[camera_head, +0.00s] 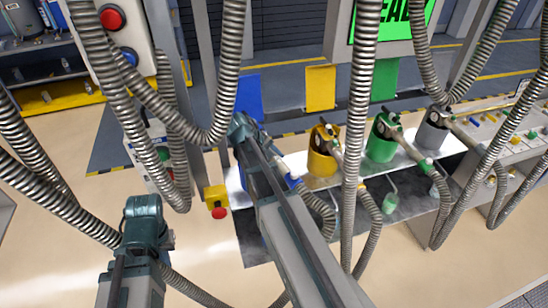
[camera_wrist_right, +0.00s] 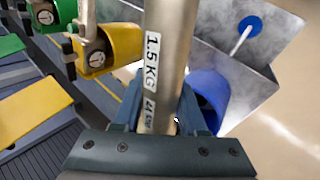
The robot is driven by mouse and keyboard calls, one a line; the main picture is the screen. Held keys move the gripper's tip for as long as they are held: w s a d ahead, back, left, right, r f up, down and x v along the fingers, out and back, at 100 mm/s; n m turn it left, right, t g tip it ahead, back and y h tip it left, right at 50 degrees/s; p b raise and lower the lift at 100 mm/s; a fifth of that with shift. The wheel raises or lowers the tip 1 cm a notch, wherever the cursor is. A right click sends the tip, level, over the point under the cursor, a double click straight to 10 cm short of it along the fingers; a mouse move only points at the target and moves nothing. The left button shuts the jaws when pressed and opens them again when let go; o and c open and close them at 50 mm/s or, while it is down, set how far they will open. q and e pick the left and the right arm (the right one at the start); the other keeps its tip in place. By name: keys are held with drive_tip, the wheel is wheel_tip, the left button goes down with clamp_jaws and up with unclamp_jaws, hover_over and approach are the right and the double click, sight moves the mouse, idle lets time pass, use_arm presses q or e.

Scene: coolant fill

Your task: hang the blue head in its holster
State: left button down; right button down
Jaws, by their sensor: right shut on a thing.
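My right gripper (camera_wrist_right: 158,115) is shut on the grey metal body of the blue head (camera_wrist_right: 160,60), which has a "1.5 KG" label. In the wrist view the blue holster (camera_wrist_right: 208,88) is an open cup just right of and behind the body; I cannot tell whether they touch. In the head view my right gripper (camera_head: 243,128) is at the blue station, and my arm hides most of the holster. A blue collar (camera_head: 292,181) shows right of my arm, with a hose below it. My left gripper (camera_head: 145,208) is low at the left, away from the holsters; its jaws are not clear.
Yellow (camera_head: 322,155), green (camera_head: 381,140) and grey (camera_head: 432,131) holsters with their heads stand in a row to the right. Several ribbed hoses hang across the view. A yellow box with a red button (camera_head: 217,201) is left of my right arm. Open floor lies at left.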

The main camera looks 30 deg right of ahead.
drive_tip(key=shift+f+b, duration=2.7)
drive_tip(key=shift+f, duration=0.15)
drive_tip(key=shift+f+b, duration=1.8)
drive_tip(key=shift+c, duration=1.9)
unclamp_jaws()
drive_tip(key=p+v, duration=1)
drive_tip(key=v, duration=0.2)
